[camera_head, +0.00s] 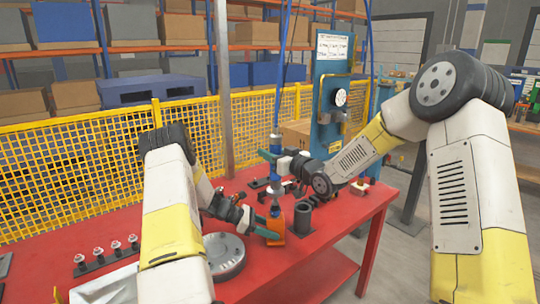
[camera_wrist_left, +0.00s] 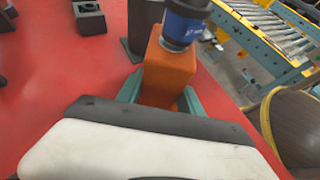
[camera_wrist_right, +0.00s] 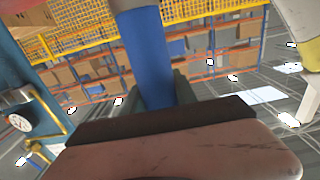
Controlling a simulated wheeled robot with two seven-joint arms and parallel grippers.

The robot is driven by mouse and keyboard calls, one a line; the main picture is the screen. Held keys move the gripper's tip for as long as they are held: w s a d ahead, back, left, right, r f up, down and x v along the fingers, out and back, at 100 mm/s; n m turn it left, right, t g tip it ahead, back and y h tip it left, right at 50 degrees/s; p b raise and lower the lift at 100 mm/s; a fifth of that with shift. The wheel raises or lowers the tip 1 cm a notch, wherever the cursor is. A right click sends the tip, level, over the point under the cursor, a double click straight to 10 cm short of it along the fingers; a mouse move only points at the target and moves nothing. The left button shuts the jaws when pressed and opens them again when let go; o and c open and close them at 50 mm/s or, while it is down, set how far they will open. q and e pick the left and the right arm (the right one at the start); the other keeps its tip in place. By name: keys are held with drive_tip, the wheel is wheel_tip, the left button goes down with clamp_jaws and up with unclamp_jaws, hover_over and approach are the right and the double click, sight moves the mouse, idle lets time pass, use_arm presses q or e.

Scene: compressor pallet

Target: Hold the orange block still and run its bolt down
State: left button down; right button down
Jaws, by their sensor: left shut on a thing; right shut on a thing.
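The orange block (camera_head: 276,236) stands near the front edge of the red table. My left gripper (camera_head: 262,232) is shut on it from the left; the left wrist view shows its green fingers on both sides of the block (camera_wrist_left: 168,72). A slim blue power tool (camera_head: 276,143) hangs upright from above. My right gripper (camera_head: 272,157) is shut around its blue body (camera_wrist_right: 155,55). The tool's dark and blue lower end (camera_wrist_left: 184,24) is over the block's top and seems to touch it. The bolt is hidden under that end.
On the red table (camera_head: 330,240) stand a dark hollow cylinder (camera_head: 303,217), a round grey metal disc (camera_head: 224,255) and a rack of several bolts (camera_head: 106,255). A blue-green panel with a gauge (camera_head: 340,97) stands behind. A yellow mesh fence (camera_head: 70,170) runs along the back.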

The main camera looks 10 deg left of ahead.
wheel_tip(320, 180, up, 8)
drive_tip(key=shift+r, duration=0.25)
idle(0.8)
use_arm(q)
drive_tip(key=c, duration=0.7)
unclamp_jaws()
drive_tip(key=shift+a, duration=0.1)
